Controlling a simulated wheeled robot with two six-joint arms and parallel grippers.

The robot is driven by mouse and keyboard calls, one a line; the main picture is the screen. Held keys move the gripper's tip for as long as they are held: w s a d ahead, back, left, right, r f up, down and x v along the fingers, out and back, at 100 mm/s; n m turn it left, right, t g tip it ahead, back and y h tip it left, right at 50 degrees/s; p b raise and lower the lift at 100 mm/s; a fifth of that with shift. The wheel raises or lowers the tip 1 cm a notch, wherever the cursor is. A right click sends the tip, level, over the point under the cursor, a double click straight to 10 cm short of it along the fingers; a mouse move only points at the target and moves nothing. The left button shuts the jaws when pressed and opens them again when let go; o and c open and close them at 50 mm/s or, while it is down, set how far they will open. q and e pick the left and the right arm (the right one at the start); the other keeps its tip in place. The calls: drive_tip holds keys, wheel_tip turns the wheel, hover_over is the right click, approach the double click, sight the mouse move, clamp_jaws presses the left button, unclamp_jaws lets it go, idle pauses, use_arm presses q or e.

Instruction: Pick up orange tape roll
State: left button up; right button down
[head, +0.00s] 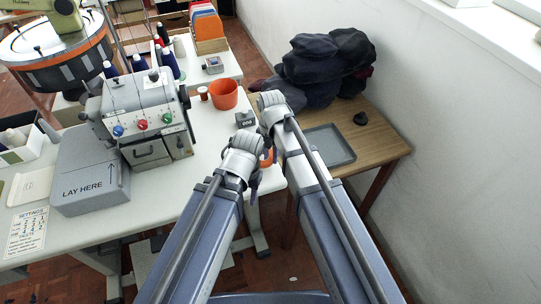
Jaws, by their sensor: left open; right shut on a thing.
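The orange tape roll (267,158) shows only as a small orange patch between my two wrists, near the right edge of the white table; most of it is hidden. My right gripper (267,138) reaches down at this patch and is shut on the roll, though its fingertips are mostly covered by my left wrist. My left gripper (254,186) is lower in the picture, open, with its dark fingers pointing down beside the table's edge. I cannot tell whether the roll touches the table.
A grey counter (245,119) and an orange cup (223,95) stand just behind. The sewing machine (150,120) and grey "LAY HERE" box (90,172) stand left.

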sight(270, 159)
wheel_tip(270, 159, up, 8)
drive_tip(key=p, duration=0.6)
drive_tip(key=shift+f, duration=0.2)
drive_tip(key=shift+a+f, duration=0.1)
